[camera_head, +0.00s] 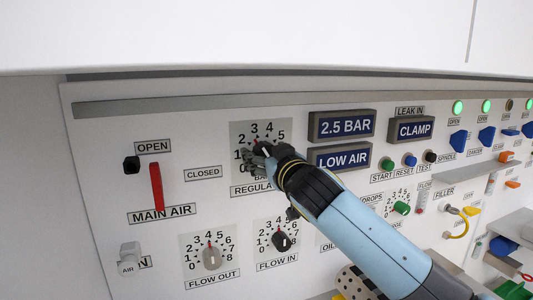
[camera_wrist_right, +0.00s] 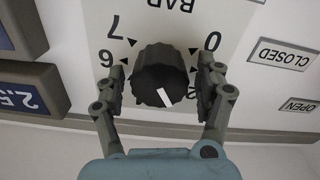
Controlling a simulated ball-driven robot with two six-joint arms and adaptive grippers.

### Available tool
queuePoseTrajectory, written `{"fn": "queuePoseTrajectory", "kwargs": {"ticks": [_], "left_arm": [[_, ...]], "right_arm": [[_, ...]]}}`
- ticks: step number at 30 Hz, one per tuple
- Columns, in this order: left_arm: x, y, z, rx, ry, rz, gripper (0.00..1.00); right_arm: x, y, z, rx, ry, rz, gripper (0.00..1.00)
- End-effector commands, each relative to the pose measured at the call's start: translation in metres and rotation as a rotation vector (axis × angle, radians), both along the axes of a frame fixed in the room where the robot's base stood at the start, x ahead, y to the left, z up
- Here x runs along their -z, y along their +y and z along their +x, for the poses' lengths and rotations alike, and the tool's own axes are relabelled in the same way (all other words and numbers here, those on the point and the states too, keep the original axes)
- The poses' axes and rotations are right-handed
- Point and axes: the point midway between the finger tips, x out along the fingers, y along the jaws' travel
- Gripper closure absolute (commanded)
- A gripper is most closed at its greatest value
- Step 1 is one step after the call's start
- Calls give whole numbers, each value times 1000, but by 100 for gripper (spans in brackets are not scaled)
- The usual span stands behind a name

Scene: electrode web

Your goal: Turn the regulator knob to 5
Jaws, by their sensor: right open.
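The regulator knob (camera_wrist_right: 160,72) is dark and ribbed with a white pointer mark. In the upside-down wrist view the mark points down, away from the BAR label; the number it faces is out of sight. My right gripper (camera_head: 254,153) is at the regulator dial plate (camera_head: 277,129) and mostly hides the knob in the head view. In the wrist view its fingers (camera_wrist_right: 160,80) stand apart, one on each side of the knob; the left one is close to its side and a gap shows at the right. My left gripper is not in view.
The display (camera_head: 345,125) above right of the dial reads 2.5 BAR; a LOW AIR sign (camera_head: 344,158) is below it. A red MAIN AIR lever (camera_head: 156,186) is at left. The FLOW OUT knob (camera_head: 211,257) and FLOW IN knob (camera_head: 281,241) lie below.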

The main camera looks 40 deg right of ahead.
Motion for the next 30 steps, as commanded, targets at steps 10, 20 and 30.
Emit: {"fn": "queuePoseTrajectory", "kwargs": {"ticks": [10,20,30], "left_arm": [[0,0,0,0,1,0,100],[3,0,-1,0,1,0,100],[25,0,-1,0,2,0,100]], "right_arm": [[0,0,0,0,0,0,69],[1,0,0,0,-3,14,85],[4,-1,0,0,-44,178,85]]}}
